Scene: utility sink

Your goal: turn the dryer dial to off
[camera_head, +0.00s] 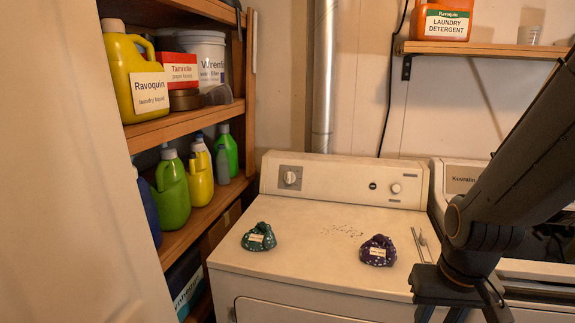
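A cream-white machine, apparently the dryer (330,213), stands in the middle with a metal duct (324,75) rising behind it. Its back panel has a large round dial (290,178) on a grey square plate at the left. A smaller round knob (396,188) and a dark button (373,186) are at the right of the panel. The dial's markings are too small to read. My gripper (455,305) is at the lower right, in front of the dryer's right side and apart from both dials. Its fingertips are cut off by the bottom edge.
A green pouch (259,237) and a purple pouch (378,251) lie on the dryer top, with dark specks between them. Thin metal items (421,243) lie at its right. A shelf unit (190,125) with bottles stands left; a second machine (459,178) is at right.

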